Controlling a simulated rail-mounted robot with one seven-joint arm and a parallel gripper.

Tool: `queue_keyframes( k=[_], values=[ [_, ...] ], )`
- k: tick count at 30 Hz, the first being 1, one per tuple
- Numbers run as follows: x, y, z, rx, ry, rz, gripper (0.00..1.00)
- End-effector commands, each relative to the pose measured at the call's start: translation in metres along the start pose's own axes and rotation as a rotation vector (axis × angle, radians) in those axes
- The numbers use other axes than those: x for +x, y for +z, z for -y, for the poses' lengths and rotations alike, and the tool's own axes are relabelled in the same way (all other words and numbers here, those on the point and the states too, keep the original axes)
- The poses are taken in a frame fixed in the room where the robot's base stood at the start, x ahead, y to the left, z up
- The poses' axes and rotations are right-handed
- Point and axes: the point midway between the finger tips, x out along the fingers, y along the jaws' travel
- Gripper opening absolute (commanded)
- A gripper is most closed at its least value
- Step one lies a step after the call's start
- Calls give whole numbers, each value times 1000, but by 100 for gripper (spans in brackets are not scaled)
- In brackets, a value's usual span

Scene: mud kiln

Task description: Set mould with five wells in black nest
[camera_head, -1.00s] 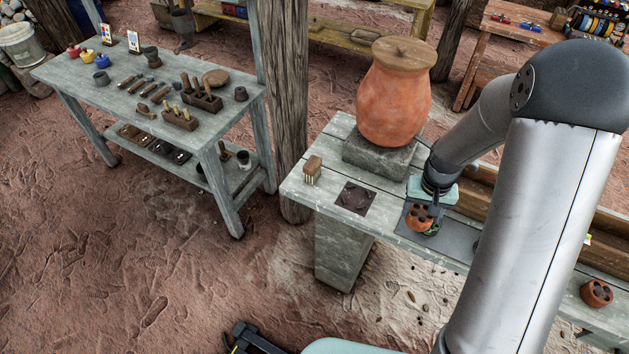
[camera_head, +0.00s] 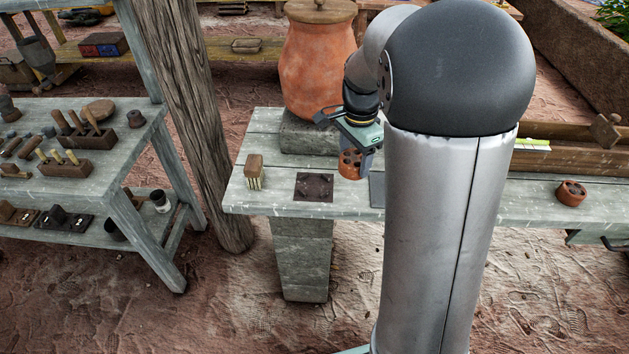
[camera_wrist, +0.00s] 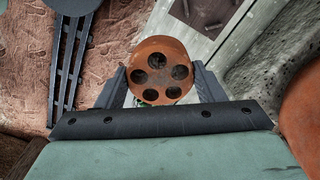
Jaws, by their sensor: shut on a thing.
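The mould with five wells (camera_wrist: 162,62) is a round orange clay block with dark holes in its face. My gripper (camera_wrist: 160,85) is shut on it, one finger on each side, in the wrist view. In the head view the mould (camera_head: 351,163) hangs from my gripper (camera_head: 352,150), tilted, to the right of a dark square (camera_head: 314,187) set on the bench top. This dark square looks like the black nest; its inner shape is too small to tell. A similar orange mould (camera_head: 571,192) stands on the bench at the right; its wells are hard to count.
A large orange jar (camera_head: 318,60) on a grey stone block (camera_head: 306,137) stands behind the dark square. A grey plate (camera_head: 377,190) lies to the right, partly hidden by my arm. A wooden post (camera_head: 185,110) rises left of the bench.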

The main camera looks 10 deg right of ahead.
Motion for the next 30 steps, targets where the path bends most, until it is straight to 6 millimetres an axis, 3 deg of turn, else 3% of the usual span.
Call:
queue_keyframes(
  k=[6, 12, 23, 27, 30],
  values=[
    [24, 29, 48, -7, 4, 0, 28],
    [60, 43, 73, -6, 3, -1, 28],
    [86, 53, 90, -6, 3, 1, 28],
    [109, 52, 89, -3, 3, 0, 28],
    [114, 52, 89, -4, 1, 0, 28]
  ],
)
